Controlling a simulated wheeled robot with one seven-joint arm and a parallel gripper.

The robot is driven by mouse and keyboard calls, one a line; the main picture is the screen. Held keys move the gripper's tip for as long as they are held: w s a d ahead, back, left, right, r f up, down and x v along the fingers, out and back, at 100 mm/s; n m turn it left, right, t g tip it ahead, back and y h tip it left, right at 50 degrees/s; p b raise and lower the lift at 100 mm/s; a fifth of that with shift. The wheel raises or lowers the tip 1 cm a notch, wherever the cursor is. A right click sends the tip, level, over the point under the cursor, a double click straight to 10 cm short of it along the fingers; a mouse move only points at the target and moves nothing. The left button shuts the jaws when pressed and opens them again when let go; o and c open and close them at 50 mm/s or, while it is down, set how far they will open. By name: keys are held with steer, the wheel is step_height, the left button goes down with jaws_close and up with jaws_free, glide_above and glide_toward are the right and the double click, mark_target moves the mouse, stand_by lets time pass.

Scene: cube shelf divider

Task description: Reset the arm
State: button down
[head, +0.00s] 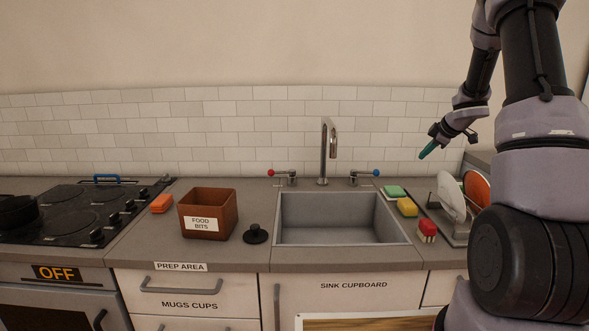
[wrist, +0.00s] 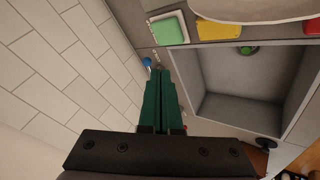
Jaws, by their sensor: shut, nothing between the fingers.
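My gripper (head: 429,151) is raised at the right of the head view, above the counter near the back wall and to the right of the tap. Its green fingers are together and hold nothing. In the wrist view the shut fingers (wrist: 159,75) point toward the counter strip between the tiled wall and the sink. My arm runs down the right side of the head view and hides part of the counter there.
The sink (head: 338,218) has a tall tap (head: 324,150) behind it. Green, yellow and red sponges or brushes (head: 407,207) lie right of it, beside a dish rack with plates (head: 452,195). A food bits box (head: 208,195), black plug (head: 255,235) and hob (head: 75,212) are left.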

steer(key=s+a+r+m+t+h, duration=0.1)
steer(key=s+r+m+t+h, duration=0.25)
steer(key=r, duration=0.75)
steer(key=s+a+r+m+h, duration=0.1)
steer(key=s+r+m+h, duration=0.1)
steer(key=s+r+m, duration=0.6)
steer(key=s+a+m+g+y, duration=0.2)
steer(key=s+a, duration=0.6)
steer(key=s, duration=0.5)
steer(key=s+a+m+g+y, duration=0.1)
steer(key=s+a+m+y, duration=0.2)
steer(key=s+a, duration=0.6)
steer(key=s, duration=0.4)
steer(key=shift+a+r+m+g, duration=0.3)
steer(key=shift+r+m+g, duration=0.05)
steer(key=shift+r, duration=0.05)
steer(key=shift+s, duration=0.1)
